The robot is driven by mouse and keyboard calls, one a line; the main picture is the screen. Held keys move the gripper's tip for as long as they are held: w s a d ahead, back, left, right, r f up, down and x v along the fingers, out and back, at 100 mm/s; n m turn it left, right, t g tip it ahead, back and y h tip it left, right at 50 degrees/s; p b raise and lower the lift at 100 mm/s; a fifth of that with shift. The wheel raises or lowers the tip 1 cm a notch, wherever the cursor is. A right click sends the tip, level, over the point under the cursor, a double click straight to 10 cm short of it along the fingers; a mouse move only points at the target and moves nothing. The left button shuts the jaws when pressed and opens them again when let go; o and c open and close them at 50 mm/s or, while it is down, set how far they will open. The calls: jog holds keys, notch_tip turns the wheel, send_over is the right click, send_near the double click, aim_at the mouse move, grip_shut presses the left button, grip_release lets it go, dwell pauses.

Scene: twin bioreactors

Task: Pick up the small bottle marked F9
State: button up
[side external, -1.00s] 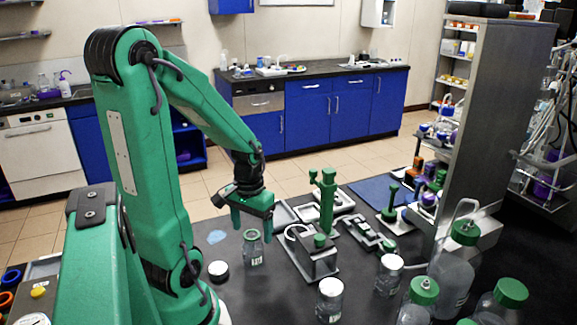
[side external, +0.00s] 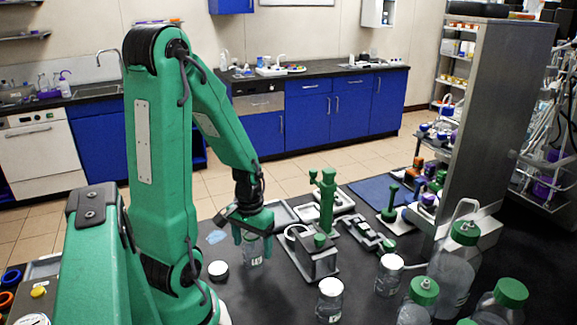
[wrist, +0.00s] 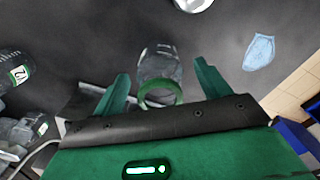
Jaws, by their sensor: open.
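A small clear glass bottle (side external: 254,258) without a lid stands upright on the dark bench. It has a green ring at its neck and a label whose marking is too small to read surely. My gripper (side external: 253,240) is open just over it, its fingers pointing down on either side of the bottle's upper part. In the wrist view the bottle (wrist: 160,64) lies between the two spread green fingers of my gripper (wrist: 161,74), with a gap visible on each side. The gripper hides part of the bottle's top in the side view.
A white-topped lid (side external: 218,270) lies left of the bottle. A grey device (side external: 318,263) stands close on the right. Two lidded jars (side external: 330,301) (side external: 389,274) and larger green-capped bottles (side external: 453,275) stand further right. A blue patch (wrist: 259,52) lies on the bench.

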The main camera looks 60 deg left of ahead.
aim_at(253, 235)
dwell(0.3)
jog(key=c, duration=1.1)
jog(key=shift+r, duration=0.15)
jog(key=shift+r, duration=1.75)
jog(key=shift+d+r, duration=0.2)
jog(key=shift+r, duration=0.1)
jog(key=d+r, duration=0.2)
jog(key=d, duration=0.1)
jog(key=w+d+r, duration=0.1)
jog(key=d+r, duration=0.1)
jog(key=d, duration=0.2)
jog(key=d+r, duration=0.2)
jog(key=d, duration=0.2)
jog(key=shift+w+d+r, duration=0.1)
jog(key=shift+w+r, duration=0.2)
jog(key=shift+r, duration=0.05)
